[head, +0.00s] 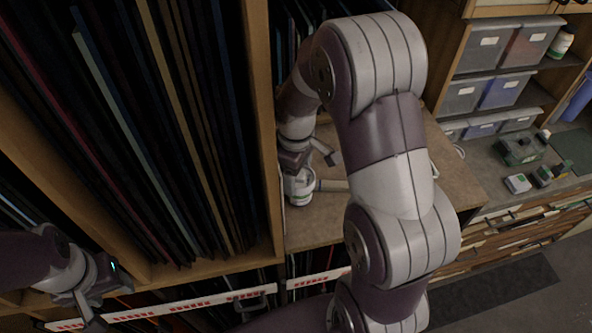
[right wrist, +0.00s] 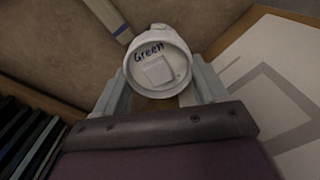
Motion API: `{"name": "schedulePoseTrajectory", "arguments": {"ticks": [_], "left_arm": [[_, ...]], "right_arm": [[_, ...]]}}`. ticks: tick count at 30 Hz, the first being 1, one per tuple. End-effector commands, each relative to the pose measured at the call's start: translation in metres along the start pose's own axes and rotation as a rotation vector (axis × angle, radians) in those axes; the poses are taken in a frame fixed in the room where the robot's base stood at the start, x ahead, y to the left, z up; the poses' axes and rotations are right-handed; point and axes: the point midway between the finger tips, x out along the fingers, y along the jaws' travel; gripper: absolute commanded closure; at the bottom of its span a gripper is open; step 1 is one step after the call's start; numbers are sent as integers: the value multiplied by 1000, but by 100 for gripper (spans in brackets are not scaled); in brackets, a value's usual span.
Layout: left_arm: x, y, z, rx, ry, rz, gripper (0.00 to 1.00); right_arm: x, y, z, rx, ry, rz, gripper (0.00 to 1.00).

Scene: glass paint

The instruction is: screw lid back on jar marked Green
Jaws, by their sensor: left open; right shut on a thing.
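In the right wrist view a round white lid (right wrist: 157,70) bears the handwritten word "Green" and a pale square patch. The fingers of my right gripper (right wrist: 160,88) are shut on it from both sides. How the lid sits on the jar's thread cannot be seen. My left gripper (head: 90,300) is open and empty at the lower left, far from the jar, in front of the rack.
A flat handled tool (right wrist: 106,16) lies beside the jar. A tall rack of upright sheets (head: 150,130) fills the left. A pale sheet (right wrist: 275,90) lies to the right in the wrist view. Grey bins (head: 495,90) and small boxes stand at the far right.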

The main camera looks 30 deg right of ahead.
Motion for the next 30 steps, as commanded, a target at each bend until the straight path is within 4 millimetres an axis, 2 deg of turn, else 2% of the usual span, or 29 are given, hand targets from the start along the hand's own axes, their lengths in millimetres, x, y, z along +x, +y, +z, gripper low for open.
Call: {"name": "schedulePoseTrajectory", "arguments": {"ticks": [6,9,11,17,23,24,25,26,30], "left_arm": [[1,0,0,0,0,0,47],[1,0,0,0,0,0,47],[1,0,0,0,0,0,47],[1,0,0,0,0,0,47],[1,0,0,0,0,0,47],[1,0,0,0,0,0,47],[1,0,0,0,0,0,47],[1,0,0,0,0,0,47],[0,0,0,0,0,0,47]], "right_arm": [[1,0,0,23,0,0,59],[1,2,0,207,0,-1,59],[1,2,0,228,0,-1,59],[1,4,1,517,-1,-2,59],[1,4,1,544,-1,-2,59],[1,4,1,544,-1,-2,15],[1,4,1,544,-1,-2,5],[1,4,1,543,-1,-2,0],[1,4,1,542,0,-1,0]]}}
